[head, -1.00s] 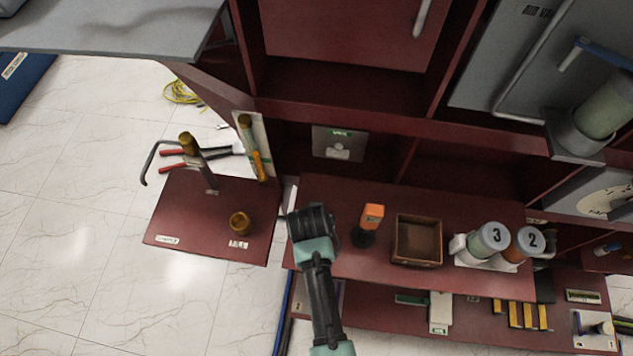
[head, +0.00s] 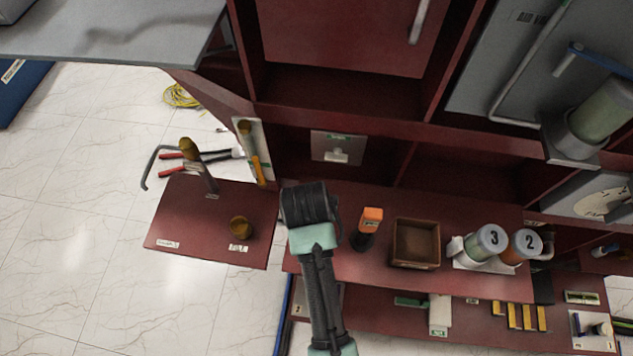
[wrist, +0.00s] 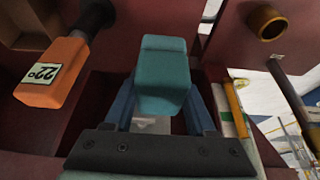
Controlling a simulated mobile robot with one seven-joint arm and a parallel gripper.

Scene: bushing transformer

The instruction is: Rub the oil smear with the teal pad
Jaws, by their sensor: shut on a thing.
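The teal pad (wrist: 162,75) is a block held between the two blue fingers of my gripper (wrist: 162,105) in the wrist view. The jaws are shut on it. In the head view my dark wrist (head: 306,205) is over the left end of the red shelf, and it hides the fingers and the pad. I cannot make out the oil smear in either view. A grey plate (head: 322,143) with a green label and a pale fitting stands in the recess behind my wrist; whether it bears the smear cannot be told.
An orange-topped tool (head: 371,218) stands close right of my wrist, then a brown open box (head: 416,265) and jars numbered 3 (head: 492,240) and 2 (head: 527,243). At left, a red board (head: 190,232) carries a brown cup (head: 241,228) and an upright hammer-like tool (head: 200,172).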

